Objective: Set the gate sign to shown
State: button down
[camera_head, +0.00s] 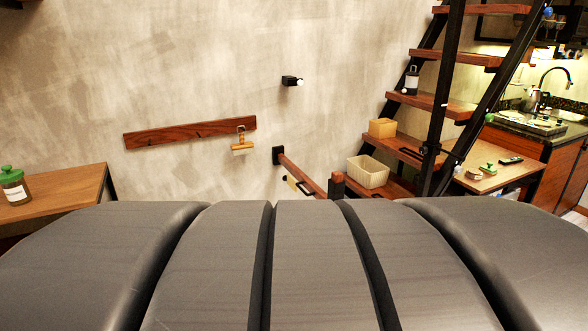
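A wooden gate bar (303,174) slopes down from a black wall bracket towards a short wooden post (337,186) near the foot of the stairs. A small pale plate (299,186), possibly the gate sign, sits beside the bar; its face is too small to read. Another small tan-and-white piece (242,147) hangs from a hook on the wall board; I cannot tell whether it is a sign or a brush. The lower part of the gate is hidden behind the dark foreground. My gripper is not in view.
A wooden wall board (180,134) and a black wall fitting (291,81) are on the plaster wall. Open stairs (430,103) rise at right, with a cream bin (367,172) and a tan box (382,128) on lower treads. A table (65,188) with a green-lidded jar (14,187) stands left.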

aim_at(290, 181)
jog(key=i+z, duration=0.2)
jog(key=i, duration=0.25)
jog(key=i+j+z, duration=0.2)
jog(key=i, duration=0.2)
jog(key=i+j+z, duration=0.15)
jog(key=i, duration=0.3)
jog(key=i+j+z, duration=0.2)
jog(key=i+j, duration=0.1)
jog(key=i, duration=0.1)
